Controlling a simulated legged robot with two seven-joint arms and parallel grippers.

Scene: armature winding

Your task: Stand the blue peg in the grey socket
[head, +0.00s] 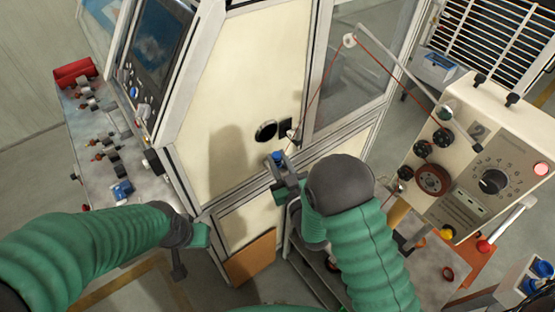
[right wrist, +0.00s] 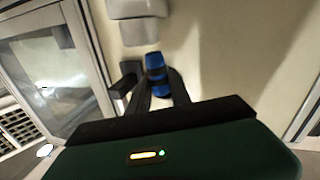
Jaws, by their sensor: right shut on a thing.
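The blue peg (head: 277,157) is held upright or nearly so at the tips of my right gripper (head: 281,166), in front of the pale cabinet. In the right wrist view the blue peg (right wrist: 154,66) sits between the two dark fingers of the right gripper (right wrist: 157,84), which are shut on it. My left gripper (head: 182,245) hangs at the lower left, away from the peg; its fingers are too unclear to read. I cannot single out the grey socket with certainty; several small grey fittings (head: 103,137) stand on the bench at the left.
A control box (head: 490,160) with dials stands at the right, with a thin arm and red wire reaching across.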

